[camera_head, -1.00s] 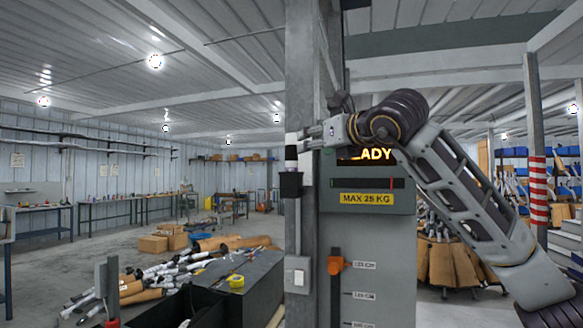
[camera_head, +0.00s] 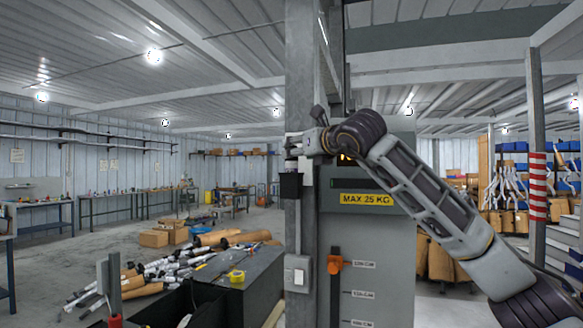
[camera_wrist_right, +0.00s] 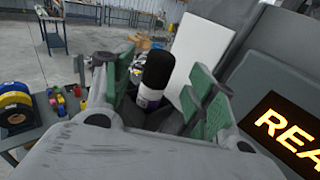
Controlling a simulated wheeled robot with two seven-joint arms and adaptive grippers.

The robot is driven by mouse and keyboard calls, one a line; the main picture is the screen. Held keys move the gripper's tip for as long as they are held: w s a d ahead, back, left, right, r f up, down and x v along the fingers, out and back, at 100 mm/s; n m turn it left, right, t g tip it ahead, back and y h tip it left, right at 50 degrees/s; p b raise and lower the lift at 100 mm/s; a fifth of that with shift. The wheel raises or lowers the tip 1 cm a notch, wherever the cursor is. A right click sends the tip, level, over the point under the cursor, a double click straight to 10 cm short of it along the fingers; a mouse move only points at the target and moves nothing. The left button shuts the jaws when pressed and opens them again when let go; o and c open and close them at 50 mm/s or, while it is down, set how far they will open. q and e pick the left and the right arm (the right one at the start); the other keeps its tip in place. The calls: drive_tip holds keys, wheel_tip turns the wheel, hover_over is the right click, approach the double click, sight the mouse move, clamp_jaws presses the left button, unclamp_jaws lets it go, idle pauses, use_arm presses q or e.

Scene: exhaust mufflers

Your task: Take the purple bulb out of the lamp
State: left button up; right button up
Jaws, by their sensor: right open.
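The lamp's black holder (camera_head: 290,186) is fixed to the grey post in the head view. In the right wrist view, an upright cylinder (camera_wrist_right: 157,76) with a dark top and a white lower part bearing a small purple mark appears to be the bulb; no other purple shows on it. My right gripper (camera_wrist_right: 150,92) is open, with its green-padded fingers on either side of the cylinder; contact cannot be made out. In the head view, my right gripper (camera_head: 303,146) is at the post above the holder and hides most of the bulb. My left gripper is out of view.
The grey post (camera_head: 300,240) and a grey cabinet (camera_head: 375,250) with a "MAX 25 KG" label stand close by my right arm. Open floor lies behind at left.

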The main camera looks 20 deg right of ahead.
drive_tip(key=shift+w+a+p, duration=0.1)
drive_tip(key=shift+w+p, duration=0.3)
drive_tip(key=shift+w, duration=0.25)
drive_tip(key=p+x, duration=0.1)
drive_tip(key=x, duration=0.3)
drive_tip(key=shift+p, duration=0.3)
drive_tip(key=shift+c, duration=0.4)
drive_tip(key=c, duration=1.1)
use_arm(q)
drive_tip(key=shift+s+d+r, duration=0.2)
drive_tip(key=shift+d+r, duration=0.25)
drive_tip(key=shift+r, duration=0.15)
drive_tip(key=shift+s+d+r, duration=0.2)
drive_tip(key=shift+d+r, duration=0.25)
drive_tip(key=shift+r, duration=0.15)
use_arm(e)
drive_tip(key=shift+o, duration=0.2)
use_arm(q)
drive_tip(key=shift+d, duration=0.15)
use_arm(e)
drive_tip(key=shift+r, duration=0.15)
